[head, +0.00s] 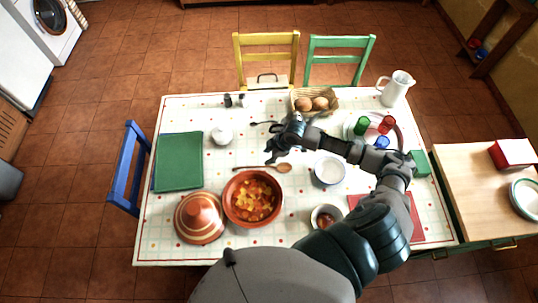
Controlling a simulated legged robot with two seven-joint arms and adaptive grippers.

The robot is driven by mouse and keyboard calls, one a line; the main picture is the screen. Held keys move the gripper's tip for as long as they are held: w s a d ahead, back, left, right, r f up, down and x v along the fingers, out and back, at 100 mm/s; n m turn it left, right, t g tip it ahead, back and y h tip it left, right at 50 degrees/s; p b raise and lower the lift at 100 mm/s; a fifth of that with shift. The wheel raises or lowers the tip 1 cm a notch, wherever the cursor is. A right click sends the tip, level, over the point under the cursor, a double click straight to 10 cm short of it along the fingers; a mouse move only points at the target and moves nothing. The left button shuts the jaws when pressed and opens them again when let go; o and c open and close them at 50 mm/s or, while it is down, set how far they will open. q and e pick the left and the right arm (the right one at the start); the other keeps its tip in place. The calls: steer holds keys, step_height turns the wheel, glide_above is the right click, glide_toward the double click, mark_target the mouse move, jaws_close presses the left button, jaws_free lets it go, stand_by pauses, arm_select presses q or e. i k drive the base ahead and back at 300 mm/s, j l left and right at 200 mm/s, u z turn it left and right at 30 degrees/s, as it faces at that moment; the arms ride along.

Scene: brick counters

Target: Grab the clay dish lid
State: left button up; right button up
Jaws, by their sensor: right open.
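The clay dish lid (200,217) is a brown-orange cone with pale bands. It sits on the table at the front left, just left of the round clay dish (229,207), which holds a yellow and red stew. My right gripper (271,149) is open and empty. It is over the middle of the table, up and to the right of the lid and clear of it. My left gripper is not in view.
A wooden spoon (260,168) lies between the gripper and the dish. A green mat (179,162) lies behind the lid, with a white pot (221,134) beside it. A white bowl (329,170) is under my right arm. A blue chair (128,168) stands left.

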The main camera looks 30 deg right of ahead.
mark_target(200, 217)
steer(key=k, duration=2)
